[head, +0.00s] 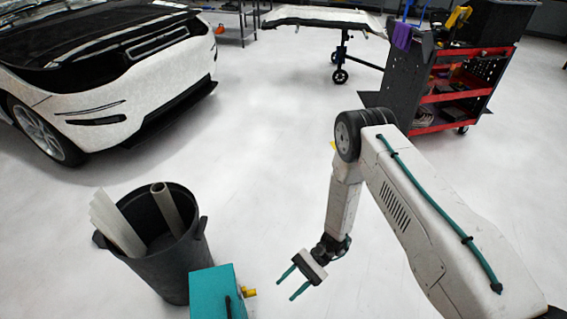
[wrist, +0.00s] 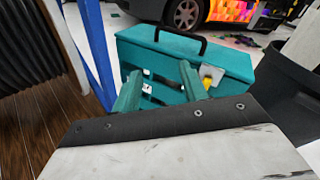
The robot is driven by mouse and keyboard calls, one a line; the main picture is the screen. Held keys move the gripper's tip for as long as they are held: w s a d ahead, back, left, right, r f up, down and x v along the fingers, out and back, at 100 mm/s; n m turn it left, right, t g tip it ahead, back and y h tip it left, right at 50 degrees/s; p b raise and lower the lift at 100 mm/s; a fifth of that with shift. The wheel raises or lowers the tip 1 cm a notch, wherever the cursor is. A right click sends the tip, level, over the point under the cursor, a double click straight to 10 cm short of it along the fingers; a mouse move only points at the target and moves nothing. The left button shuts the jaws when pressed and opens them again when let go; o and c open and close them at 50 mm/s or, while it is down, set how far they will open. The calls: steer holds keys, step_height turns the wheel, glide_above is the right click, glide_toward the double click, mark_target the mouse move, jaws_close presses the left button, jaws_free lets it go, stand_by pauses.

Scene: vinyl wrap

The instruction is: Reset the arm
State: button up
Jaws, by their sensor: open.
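My gripper (head: 291,282) hangs at the end of my white arm in the head view, low over the pale floor. Its two teal fingers are apart with nothing between them. In the wrist view my gripper (wrist: 158,80) points toward a teal box (wrist: 200,65) with a black handle and a yellow part on its front. The fingers overlap the box in that picture; I cannot tell the exact gap. In the head view the teal box (head: 210,290) stands left of my gripper, apart from it.
A black bin (head: 165,265) with rolls in it stands behind the teal box. A white car (head: 100,90) is at the upper left. A red and black tool cart (head: 440,90) and a wheeled table (head: 325,20) stand at the back. The middle floor is clear.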

steer(key=w+d+r+n+t+h, duration=0.1)
steer(key=d+r+n+h, duration=0.4)
steer(key=r, duration=1)
steer(key=w+d+r+t+h, duration=0.1)
steer(key=d+r+h, duration=0.2)
steer(key=d+r, duration=0.8)
steer(key=s+d+r+t+h, duration=0.1)
steer(key=s+d+r+t, duration=0.1)
steer(key=r, duration=0.6)
steer(key=s+d+r+t+h, duration=0.2)
steer(key=s+r+t, duration=0.3)
steer(key=r, duration=0.4)
steer(key=s+d+r+t+h, duration=0.1)
steer(key=s+d+r+t, duration=0.2)
steer(key=r, duration=0.5)
steer(key=shift+s+d+r+n+t+h, duration=0.35)
steer(key=shift+s+d, duration=0.4)
steer(key=shift+s, duration=0.55)
